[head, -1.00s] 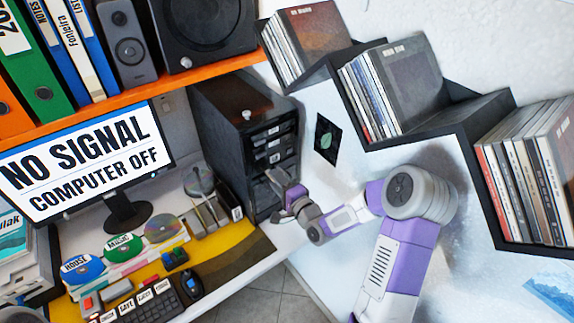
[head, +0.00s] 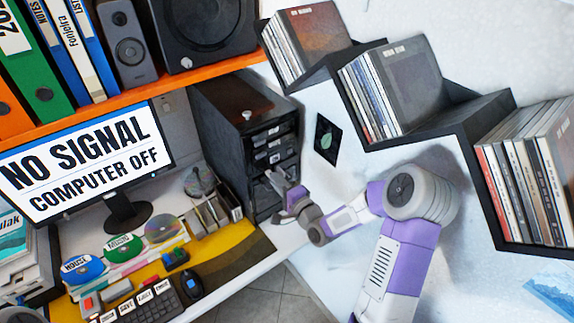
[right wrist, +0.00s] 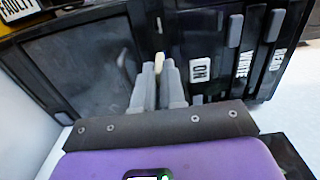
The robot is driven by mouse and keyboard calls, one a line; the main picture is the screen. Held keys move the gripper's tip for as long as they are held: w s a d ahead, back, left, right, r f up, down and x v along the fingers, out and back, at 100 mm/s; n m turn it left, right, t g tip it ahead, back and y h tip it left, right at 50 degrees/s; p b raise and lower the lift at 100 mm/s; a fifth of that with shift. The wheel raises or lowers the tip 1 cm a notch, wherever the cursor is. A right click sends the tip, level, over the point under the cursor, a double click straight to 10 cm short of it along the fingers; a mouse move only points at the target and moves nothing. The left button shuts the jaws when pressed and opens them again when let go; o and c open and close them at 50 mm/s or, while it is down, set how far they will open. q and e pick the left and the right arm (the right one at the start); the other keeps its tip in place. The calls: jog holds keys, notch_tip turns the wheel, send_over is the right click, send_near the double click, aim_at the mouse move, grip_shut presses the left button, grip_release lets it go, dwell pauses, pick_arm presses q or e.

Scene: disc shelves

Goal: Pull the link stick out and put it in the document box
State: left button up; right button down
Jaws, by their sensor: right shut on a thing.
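My right gripper (head: 277,183) reaches to the front of the black drawer-like tower (head: 225,135) on the desk. In the right wrist view the two grey fingers (right wrist: 160,82) are close together, shut on a small cream stick, the link stick (right wrist: 159,61), whose tip shows between them. The stick is at the dark tower face; I cannot tell whether it is still seated in it. In the head view the fingers hide the stick. I cannot tell for sure which container is the document box.
Grey upright holders (head: 212,216) stand on the desk left of the gripper. A black zigzag shelf (head: 440,122) with cases hangs above my right arm.

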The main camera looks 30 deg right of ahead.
jog(key=shift+s+d, duration=0.15)
jog(key=shift+s, duration=1.3)
jog(key=shift+s+d, duration=0.15)
jog(key=shift+s, duration=1.25)
jog(key=shift+s+f, duration=0.1)
